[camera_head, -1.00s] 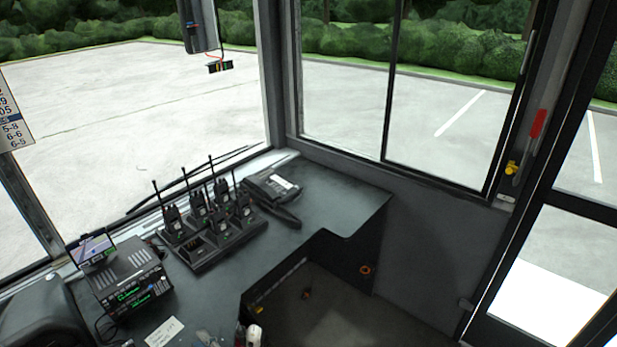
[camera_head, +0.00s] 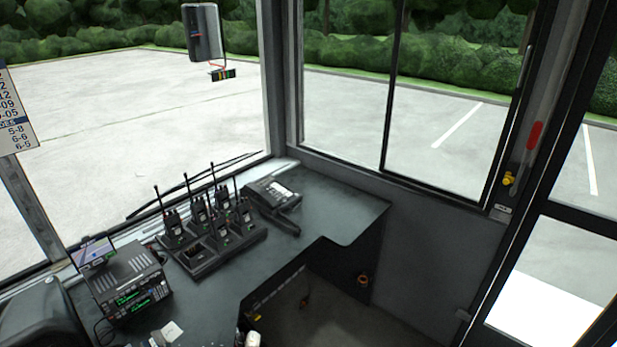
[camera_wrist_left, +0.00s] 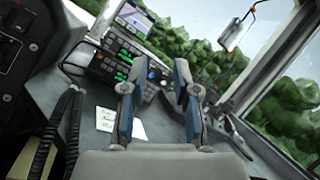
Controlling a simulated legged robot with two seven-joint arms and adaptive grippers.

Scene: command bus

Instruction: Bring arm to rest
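My left gripper shows in the left wrist view (camera_wrist_left: 160,70), with its two fingers apart and nothing between them. It points over the desk toward a black radio unit (camera_wrist_left: 118,65) with green displays. In the head view only small tips of it (camera_head: 156,341) show at the bottom edge, beside a pale paper note (camera_head: 172,332). The note also shows in the wrist view (camera_wrist_left: 105,120), left of the fingers.
The dark desk (camera_head: 325,207) carries the radio unit (camera_head: 130,285), a small screen (camera_head: 92,252), a charger (camera_head: 205,262) with several handheld radios, and a desk phone (camera_head: 272,194). A white-topped item (camera_head: 253,339) stands at the bottom edge. Open floor lies right of the desk.

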